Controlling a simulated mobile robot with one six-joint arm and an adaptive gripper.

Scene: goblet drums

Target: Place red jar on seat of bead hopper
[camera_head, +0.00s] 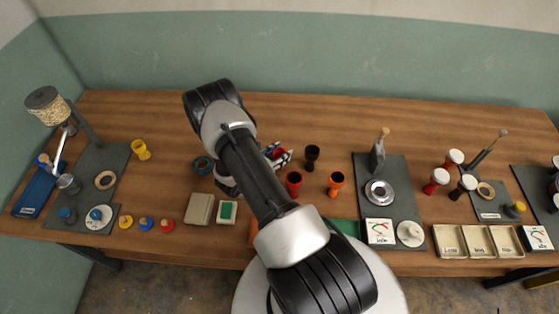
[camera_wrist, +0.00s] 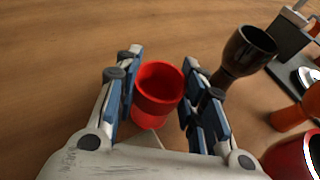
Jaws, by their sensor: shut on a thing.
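My gripper (camera_wrist: 157,82) is shut on a red jar (camera_wrist: 158,92), with one blue-and-grey finger at each side of the cup. In the head view, my gripper (camera_head: 278,156) is near the table's middle, and a bit of red (camera_head: 276,152) shows between its fingers. I cannot tell whether the jar touches the table. The bead hopper (camera_head: 47,106), a clear bead-filled vessel with a dark lid, stands at the far left on a grey base. A tan ring (camera_head: 105,180), likely its seat, lies on that base with nothing on it.
A black goblet (camera_head: 312,156), another red goblet (camera_head: 294,183) and an orange goblet (camera_head: 336,184) stand close to my gripper. The back of the table is mostly clear.

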